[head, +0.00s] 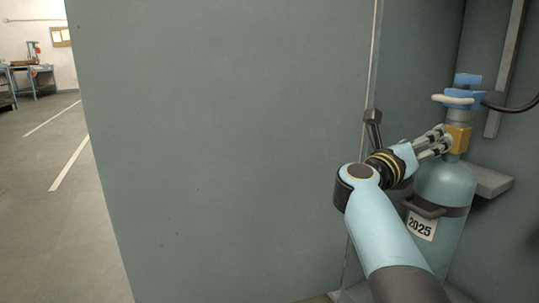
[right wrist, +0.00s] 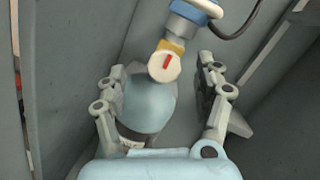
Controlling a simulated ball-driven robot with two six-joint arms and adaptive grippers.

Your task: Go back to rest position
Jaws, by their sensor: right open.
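My right gripper (head: 440,142) reaches into a grey recess at the right in the head view, close to the brass valve block (head: 458,137) of a light blue cylinder (head: 452,188). In the right wrist view the gripper (right wrist: 165,80) is open. Its two fingers stand apart on either side of the cylinder's rounded top (right wrist: 150,103) and a round gauge (right wrist: 164,66) with a red mark. I cannot tell whether a finger touches anything. My left gripper is not in view.
A large grey panel (head: 220,140) fills the middle of the head view, with a dark handle (head: 373,116) at its right edge. A black hose (head: 512,107) leaves the blue valve fitting (head: 467,80). Open floor (head: 40,200) with white lines lies at the left, with a workbench (head: 32,75) far back.

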